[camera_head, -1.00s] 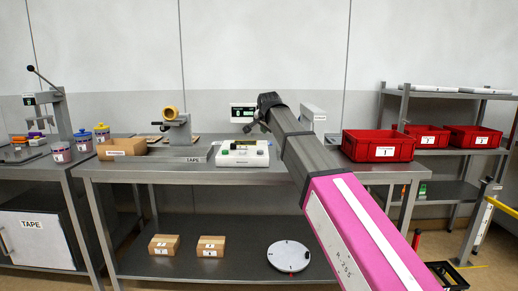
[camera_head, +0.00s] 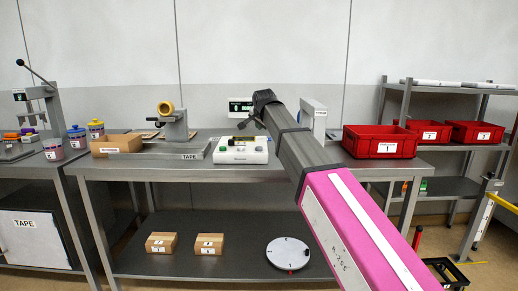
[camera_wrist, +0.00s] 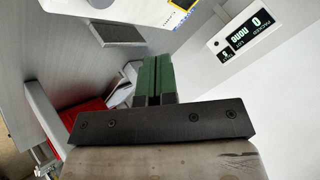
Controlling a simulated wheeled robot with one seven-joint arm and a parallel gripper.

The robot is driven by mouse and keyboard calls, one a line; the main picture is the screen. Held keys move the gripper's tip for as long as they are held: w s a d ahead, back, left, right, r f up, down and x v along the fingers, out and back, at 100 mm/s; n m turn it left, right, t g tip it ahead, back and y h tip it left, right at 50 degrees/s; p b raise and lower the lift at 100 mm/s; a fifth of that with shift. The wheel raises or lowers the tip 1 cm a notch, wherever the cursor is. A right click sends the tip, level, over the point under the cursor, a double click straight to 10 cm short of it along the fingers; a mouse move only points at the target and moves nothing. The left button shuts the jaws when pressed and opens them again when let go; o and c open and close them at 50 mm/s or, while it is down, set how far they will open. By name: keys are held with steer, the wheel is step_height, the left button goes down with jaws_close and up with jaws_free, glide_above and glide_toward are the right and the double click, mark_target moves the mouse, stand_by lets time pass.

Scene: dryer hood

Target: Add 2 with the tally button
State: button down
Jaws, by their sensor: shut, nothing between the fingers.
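A white control box (camera_head: 241,158) stands on the middle table, with a green part at its left and small dark and yellow parts on top. I cannot tell which part is the tally button. A dark display (camera_head: 240,107) is on the wall behind. It shows upside down in the wrist view (camera_wrist: 243,35), reading packed 0, lot none. My gripper (camera_wrist: 152,72) has green fingers, shut and empty. In the head view the dark end of my arm is above the box's right rear, and the fingertips cannot be made out. Part of a white box shows at the wrist view's top edge.
A tape dispenser (camera_head: 176,125) and a cardboard box (camera_head: 117,144) are left of the control box. A grey upright plate (camera_head: 314,117) and a red bin (camera_head: 379,142) are to the right. Small cartons and a round white disc (camera_head: 288,253) lie on the lower shelf.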

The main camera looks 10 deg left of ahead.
steer(key=shift+f, duration=3)
steer(key=shift+f, duration=0.1)
steer(key=shift+f, duration=0.3)
steer(key=shift+f, duration=0.8)
stand_by(0.7)
steer(key=shift+r, duration=1.25)
steer(key=shift+r, duration=0.1)
steer(key=shift+r, duration=2.4)
